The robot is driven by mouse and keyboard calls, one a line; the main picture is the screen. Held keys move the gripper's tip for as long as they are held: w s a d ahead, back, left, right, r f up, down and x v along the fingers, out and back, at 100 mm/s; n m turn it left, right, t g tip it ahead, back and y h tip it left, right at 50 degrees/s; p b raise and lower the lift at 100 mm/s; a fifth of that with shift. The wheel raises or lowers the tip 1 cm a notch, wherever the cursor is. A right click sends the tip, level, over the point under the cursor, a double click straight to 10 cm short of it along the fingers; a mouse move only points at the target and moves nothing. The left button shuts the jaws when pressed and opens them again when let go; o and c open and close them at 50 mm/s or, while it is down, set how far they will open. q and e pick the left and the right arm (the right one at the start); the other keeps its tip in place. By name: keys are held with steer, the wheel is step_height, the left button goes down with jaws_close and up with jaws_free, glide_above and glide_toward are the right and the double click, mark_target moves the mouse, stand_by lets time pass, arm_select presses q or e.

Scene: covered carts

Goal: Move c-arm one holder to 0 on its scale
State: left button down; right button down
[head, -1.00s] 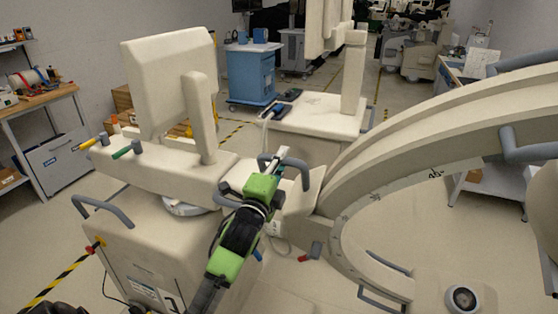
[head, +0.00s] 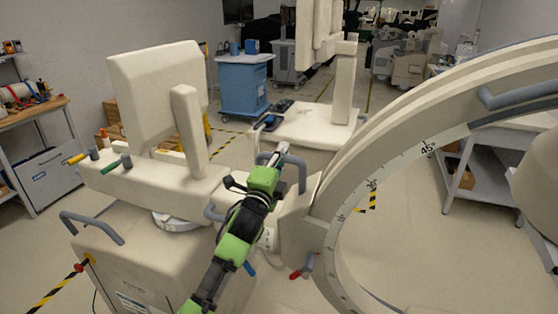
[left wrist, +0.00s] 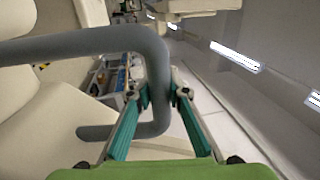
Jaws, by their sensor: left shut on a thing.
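C-arm one is a cream machine whose large curved arc (head: 400,140) fills the right of the head view. A degree scale (head: 372,186) with a 45° mark runs along the arc's inner side; the 0 mark cannot be made out. The holder (head: 297,215) is the cream block at the arc's left end, with a grey bent handle (head: 301,176) on top. My left gripper (head: 279,155), green and black, is shut on this handle. In the left wrist view the grey handle (left wrist: 160,75) passes between the teal fingers (left wrist: 161,100). My right gripper is out of view.
A cream monitor unit (head: 155,95) on a cart stands at the left, with a workbench (head: 40,108) beyond it. A blue cart (head: 243,82) and another cream unit (head: 315,125) stand behind. A red-tipped lever (head: 303,267) hangs below the holder. Open floor shows inside the arc.

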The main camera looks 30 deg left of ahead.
arm_select(q)
steer(key=w, duration=0.2)
steer(key=shift+w+a+f, duration=0.1)
steer(key=shift+w+a, duration=0.15)
steer(key=shift+w, duration=0.15)
steer(key=c, duration=2.3)
jaws_free()
steer(key=shift+f, duration=0.15)
steer(key=o, duration=0.3)
steer(key=shift+s, duration=0.15)
steer(key=shift+o, duration=0.2)
steer(key=shift+s+r, duration=0.2)
steer(key=shift+s, duration=0.05)
steer(key=v, duration=1.2)
steer(key=shift+d+r, duration=0.1)
